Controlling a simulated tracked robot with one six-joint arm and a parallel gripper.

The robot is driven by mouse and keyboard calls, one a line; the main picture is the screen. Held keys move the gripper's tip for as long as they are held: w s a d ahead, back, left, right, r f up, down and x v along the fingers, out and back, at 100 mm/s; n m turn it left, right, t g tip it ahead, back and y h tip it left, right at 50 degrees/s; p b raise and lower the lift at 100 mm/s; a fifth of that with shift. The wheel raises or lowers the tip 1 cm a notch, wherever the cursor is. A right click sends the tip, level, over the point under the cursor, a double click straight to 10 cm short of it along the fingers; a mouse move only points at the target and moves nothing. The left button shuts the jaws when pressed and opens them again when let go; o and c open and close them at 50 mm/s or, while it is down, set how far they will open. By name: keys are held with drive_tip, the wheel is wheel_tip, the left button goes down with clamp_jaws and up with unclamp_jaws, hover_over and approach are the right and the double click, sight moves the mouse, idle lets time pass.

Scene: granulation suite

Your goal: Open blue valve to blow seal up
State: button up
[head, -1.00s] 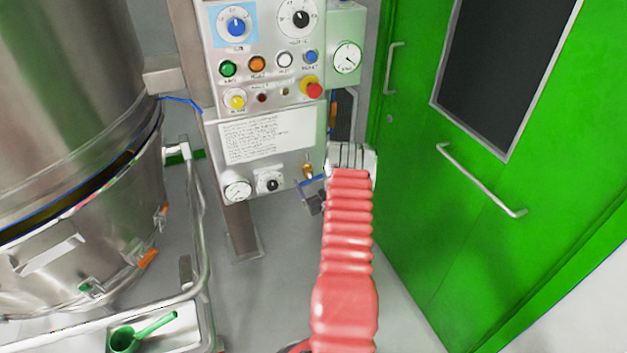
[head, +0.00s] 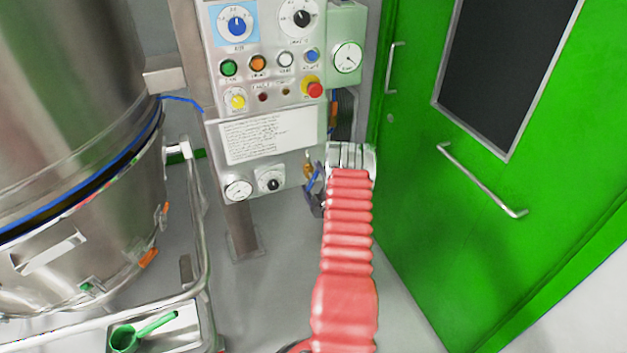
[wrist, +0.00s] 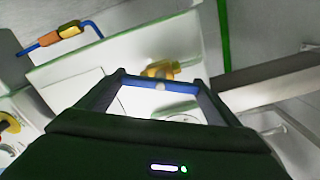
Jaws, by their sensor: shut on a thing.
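The blue valve handle (head: 313,181) is at the lower right edge of the control panel, on a small brass valve body (head: 308,165). It stands steeply in the head view. In the wrist view the blue handle (wrist: 165,85) lies across between my fingertips, with the brass body (wrist: 160,69) just behind it. My gripper (head: 317,198) is shut on the handle; my arm partly hides it in the head view. The seal (head: 85,187) shows as a blue band in the dark gap around the steel vessel (head: 75,90) at left.
The control panel (head: 218,110) carries knobs, buttons, a red stop button (head: 314,89) and gauges. A green door (head: 420,200) with a bar handle stands close at right. A railed trolley with a green scoop (head: 125,338) is at lower left. Floor between is clear.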

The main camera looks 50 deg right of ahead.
drive_tip(key=n, duration=0.5)
drive_tip(key=shift+a+f, duration=0.15)
drive_tip(key=shift+f, duration=0.15)
idle(0.4)
drive_tip(key=o, duration=0.7)
drive_tip(key=shift+o, duration=1.1)
drive_tip(key=shift+s+r, duration=0.1)
drive_tip(key=v, duration=1.3)
drive_tip(key=shift+s+a, duration=0.15)
drive_tip(key=shift+s, duration=0.1)
